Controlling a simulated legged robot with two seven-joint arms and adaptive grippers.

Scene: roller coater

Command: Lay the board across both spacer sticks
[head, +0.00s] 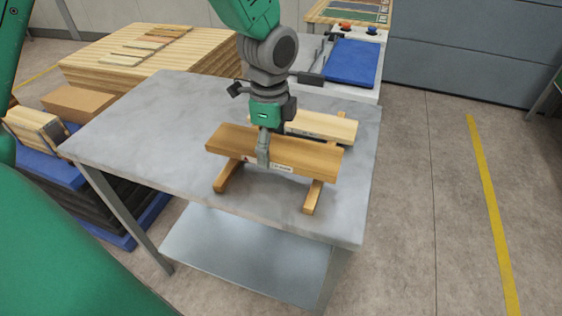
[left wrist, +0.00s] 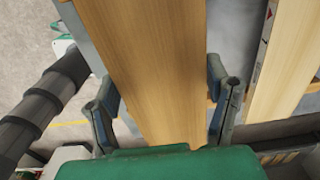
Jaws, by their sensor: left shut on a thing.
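The brown board (head: 308,157) lies lengthwise over the front parts of both spacer sticks, the left stick (head: 226,176) and the right stick (head: 313,197). Whether it rests on them or hangs just above, I cannot tell. My left gripper (head: 263,150) comes down from above and is shut on the board near its middle. In the left wrist view the fingers (left wrist: 163,105) stand on either side of the board (left wrist: 150,60). A paler board (head: 325,125) lies behind it, with a narrow gap between them; it also shows in the left wrist view (left wrist: 285,60). My right gripper is not in view.
The grey table (head: 135,125) is clear to the left of the sticks. Stacked timber (head: 95,65) with thin strips stands behind left. A blue pad (head: 351,63) lies on a white stand at the back. Cartons on blue pallets stand at the left.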

